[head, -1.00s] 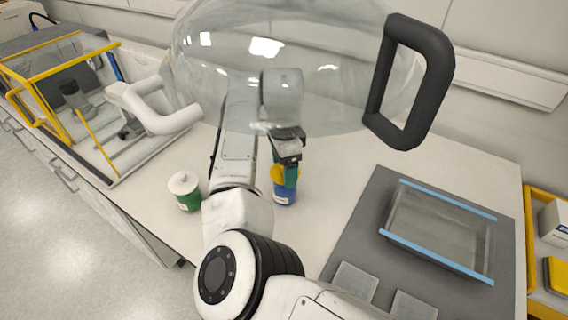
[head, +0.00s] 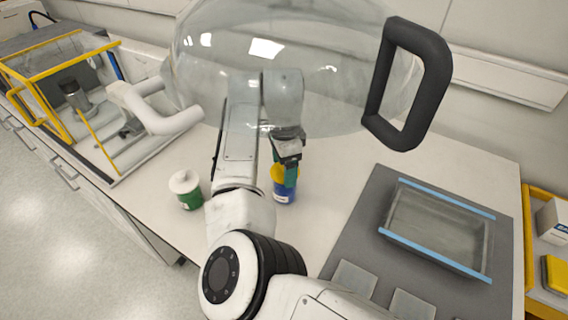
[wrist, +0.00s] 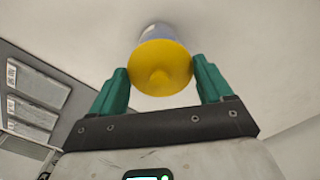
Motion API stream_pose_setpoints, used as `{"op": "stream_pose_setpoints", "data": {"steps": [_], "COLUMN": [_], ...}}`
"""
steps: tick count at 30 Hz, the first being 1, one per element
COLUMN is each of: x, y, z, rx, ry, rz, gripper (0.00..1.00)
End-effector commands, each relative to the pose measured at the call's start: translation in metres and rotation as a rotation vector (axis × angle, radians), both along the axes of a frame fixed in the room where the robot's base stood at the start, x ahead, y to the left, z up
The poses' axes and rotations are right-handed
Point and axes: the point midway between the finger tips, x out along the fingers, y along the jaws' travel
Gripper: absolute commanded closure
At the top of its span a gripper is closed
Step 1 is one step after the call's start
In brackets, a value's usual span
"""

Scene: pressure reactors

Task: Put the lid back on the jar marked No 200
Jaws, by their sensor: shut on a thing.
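A blue jar (head: 284,195) with a white label stands on the bench below my gripper (head: 285,172). The label is too small to read. A yellow lid (head: 279,172) with a round knob is between the green fingers, at the jar's mouth. In the wrist view my gripper (wrist: 160,72) has a finger on each side of the yellow lid (wrist: 162,68), with the jar (wrist: 156,32) behind it. My gripper is shut on the lid. The lid looks in line with the jar; I cannot tell whether it is fully seated.
A green jar (head: 189,198) with a white lid stands to the left. A large clear dome with a black handle (head: 437,78) shows around my arm. A grey mat with a blue-edged clear tray (head: 436,228) lies right. A yellow-framed glass enclosure (head: 62,48) stands at left.

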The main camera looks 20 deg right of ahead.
Motion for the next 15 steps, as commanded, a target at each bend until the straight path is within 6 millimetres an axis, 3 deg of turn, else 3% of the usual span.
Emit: {"op": "stream_pose_setpoints", "data": {"steps": [5,6,12,15], "x": [0.0000,0.0000,0.0001,0.0001], "y": [0.0000,0.0000,0.0001,0.0001], "z": [0.0000,0.0001,0.0001,0.0001], "rx": [0.000,0.000,0.000,0.000], "ry": [0.000,0.000,0.000,0.000], "rz": [0.000,0.000,0.000,0.000], "gripper": [0.49,0.20,0.01,0.00]}}
